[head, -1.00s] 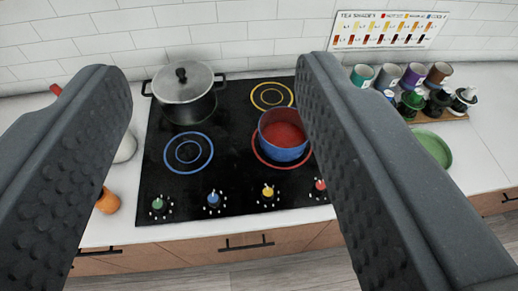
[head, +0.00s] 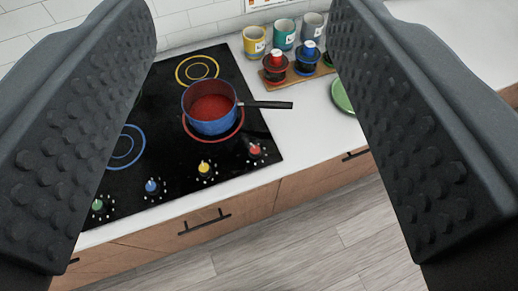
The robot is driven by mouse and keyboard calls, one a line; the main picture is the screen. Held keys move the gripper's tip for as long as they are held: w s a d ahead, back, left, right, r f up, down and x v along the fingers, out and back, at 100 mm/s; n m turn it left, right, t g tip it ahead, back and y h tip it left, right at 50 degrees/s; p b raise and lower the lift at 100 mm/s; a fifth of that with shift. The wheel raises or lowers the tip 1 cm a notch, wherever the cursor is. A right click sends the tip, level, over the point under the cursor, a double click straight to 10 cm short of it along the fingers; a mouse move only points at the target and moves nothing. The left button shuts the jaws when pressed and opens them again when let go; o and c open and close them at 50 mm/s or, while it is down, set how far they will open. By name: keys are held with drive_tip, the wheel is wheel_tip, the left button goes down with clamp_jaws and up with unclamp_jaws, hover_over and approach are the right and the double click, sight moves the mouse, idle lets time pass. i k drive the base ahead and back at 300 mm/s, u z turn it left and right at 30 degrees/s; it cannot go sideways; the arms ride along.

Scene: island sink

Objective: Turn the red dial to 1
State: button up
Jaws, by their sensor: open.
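The red dial (head: 255,149) is on the front right corner of the black cooktop (head: 170,178), in plain view between my fingers. White marks ring it, but its setting is too small to read. My gripper (head: 240,130) is open and empty, with its two dark studded fingers wide apart at the left and right of the picture. The dial lies beyond the fingers and nothing touches it.
A blue pot (head: 212,122) with red contents sits on the red-ringed burner, its black handle (head: 266,104) pointing right, above the dial. Yellow (head: 204,168), blue (head: 152,187) and green (head: 98,205) dials run leftward. Mugs and a green plate (head: 342,96) stand right.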

sight(255, 151)
drive_tip(key=u, duration=1.95)
drive_tip(key=k, duration=0.9)
drive_tip(key=z, duration=1.85)
drive_tip(key=i, duration=1)
